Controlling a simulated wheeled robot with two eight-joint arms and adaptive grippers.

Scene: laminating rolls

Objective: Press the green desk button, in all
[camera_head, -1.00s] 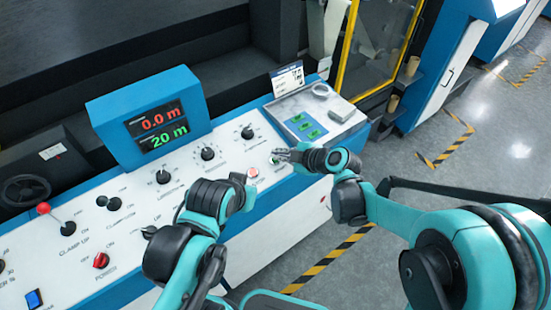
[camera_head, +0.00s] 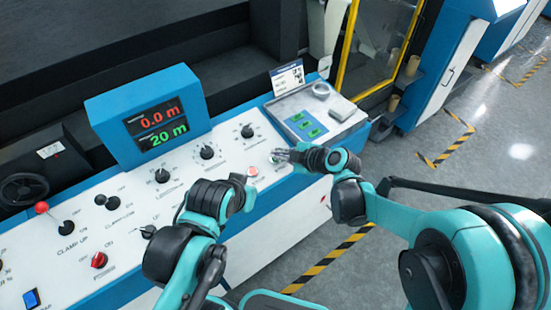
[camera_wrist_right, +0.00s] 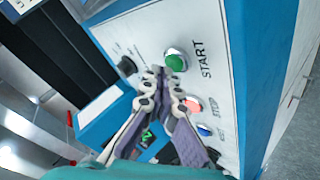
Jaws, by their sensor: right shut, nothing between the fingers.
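The green START button (camera_wrist_right: 176,61) sits in a silver ring on the white panel in the right wrist view. In the head view it is a small green spot (camera_head: 273,160) beside my right fingertips. My right gripper (camera_head: 279,155) is shut and empty, with its tips at the button. In the right wrist view the fingertips (camera_wrist_right: 166,76) meet just below the button and partly overlap its lower edge; I cannot tell whether they touch it. My left gripper (camera_head: 246,182) is over the panel near the red button; its fingers are too unclear to judge.
A red button (camera_wrist_right: 193,105) and a blue one (camera_wrist_right: 205,131) lie beside the green one. The display box (camera_head: 150,115) reads 0.0 m and 20 m. Several black knobs and a red-topped lever (camera_head: 43,208) stand on the panel. A tray (camera_head: 315,110) holds green-marked items.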

